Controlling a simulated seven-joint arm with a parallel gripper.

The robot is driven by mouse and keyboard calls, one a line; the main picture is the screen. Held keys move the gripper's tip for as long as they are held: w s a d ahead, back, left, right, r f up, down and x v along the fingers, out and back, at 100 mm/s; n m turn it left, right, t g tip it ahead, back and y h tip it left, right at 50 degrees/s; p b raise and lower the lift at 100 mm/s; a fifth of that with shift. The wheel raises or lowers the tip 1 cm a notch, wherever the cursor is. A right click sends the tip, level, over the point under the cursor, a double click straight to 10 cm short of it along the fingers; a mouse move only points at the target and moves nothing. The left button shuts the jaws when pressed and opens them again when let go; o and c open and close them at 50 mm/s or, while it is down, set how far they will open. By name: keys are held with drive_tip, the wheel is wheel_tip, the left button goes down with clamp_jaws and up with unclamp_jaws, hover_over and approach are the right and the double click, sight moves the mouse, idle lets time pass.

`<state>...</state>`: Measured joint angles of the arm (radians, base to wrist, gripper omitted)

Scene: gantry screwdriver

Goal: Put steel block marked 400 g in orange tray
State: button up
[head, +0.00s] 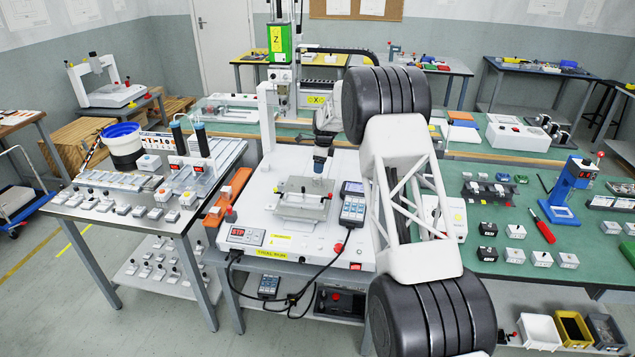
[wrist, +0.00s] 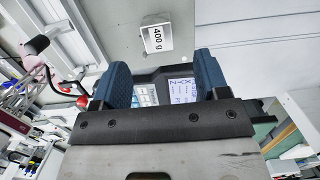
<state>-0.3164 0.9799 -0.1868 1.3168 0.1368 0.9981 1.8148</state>
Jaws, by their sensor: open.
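The steel block marked 400 g (wrist: 157,38) shows in the wrist view as a small light block with a printed label, lying on a pale surface just beyond my fingertips. I cannot pick it out in the head view. My gripper (wrist: 163,78) is open, with its two blue fingers apart and the block outside them. In the head view my gripper (head: 321,164) hangs above the white machine bed. A long orange tray (head: 238,184) lies along the left side of that bed. A flat orange item (head: 461,116) lies on the back bench; I cannot tell whether it is a tray.
A handheld pendant (head: 353,209) with a cable lies on the bed; its screen (wrist: 182,87) shows between my fingers in the wrist view. The gantry column (head: 268,125) stands behind the orange tray. Small parts crowd the side benches.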

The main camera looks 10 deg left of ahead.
sight(318, 177)
drive_tip(key=shift+a+f, duration=0.1)
drive_tip(key=shift+f, duration=0.7)
drive_tip(key=shift+f, duration=0.15)
drive_tip(key=shift+s+a+f, duration=0.1)
drive_tip(key=shift+a+f, duration=0.1)
drive_tip(key=shift+f, duration=1)
drive_tip(key=shift+s+a+f, duration=0.1)
drive_tip(key=shift+a+f, duration=0.05)
drive_tip(key=shift+f, duration=1.05)
clamp_jaws()
drive_tip(key=shift+w, duration=0.1)
drive_tip(key=shift+r, duration=0.15)
drive_tip(key=shift+r, duration=4.9)
